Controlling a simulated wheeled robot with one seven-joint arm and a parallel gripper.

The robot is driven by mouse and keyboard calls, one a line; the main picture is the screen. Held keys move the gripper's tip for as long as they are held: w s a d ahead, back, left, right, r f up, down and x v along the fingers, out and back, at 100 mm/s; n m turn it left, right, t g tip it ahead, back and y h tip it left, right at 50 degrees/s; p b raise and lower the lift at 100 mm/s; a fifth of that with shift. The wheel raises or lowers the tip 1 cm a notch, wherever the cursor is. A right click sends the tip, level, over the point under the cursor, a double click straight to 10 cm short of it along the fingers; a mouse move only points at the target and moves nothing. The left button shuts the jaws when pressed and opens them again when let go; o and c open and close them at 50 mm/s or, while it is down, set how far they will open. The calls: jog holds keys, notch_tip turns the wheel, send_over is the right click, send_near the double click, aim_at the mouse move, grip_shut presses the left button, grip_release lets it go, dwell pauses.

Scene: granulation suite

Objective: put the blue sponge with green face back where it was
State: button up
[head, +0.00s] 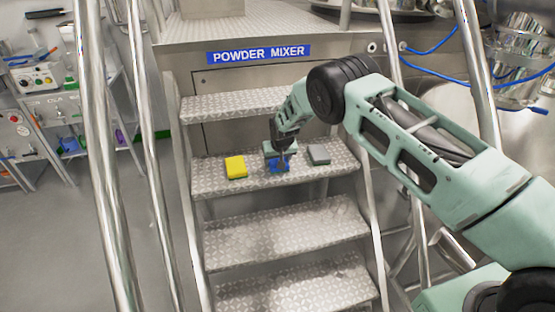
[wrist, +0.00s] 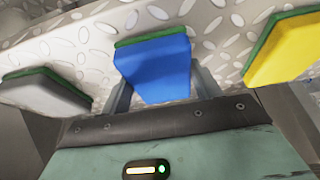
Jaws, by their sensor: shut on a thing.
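The blue sponge with a green face (wrist: 155,68) is between the two fingers of my gripper (wrist: 158,95) in the wrist view. Its green face is on the far side from the wrist camera. In the head view the blue sponge (head: 279,167) is at the middle of a metal stair tread (head: 215,182), with my gripper (head: 278,158) over it and partly hiding it. My gripper is shut on the sponge. I cannot tell whether the sponge touches the tread or is slightly above it.
A yellow sponge (head: 235,167) lies left of the blue one on the same tread, and a grey sponge (head: 318,154) lies to its right. Both show green faces in the wrist view. Handrails (head: 150,150) flank the stairs under the powder mixer sign (head: 258,54).

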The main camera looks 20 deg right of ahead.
jog(key=shift+f, duration=0.1)
jog(key=shift+f, duration=0.1)
jog(key=o, duration=0.9)
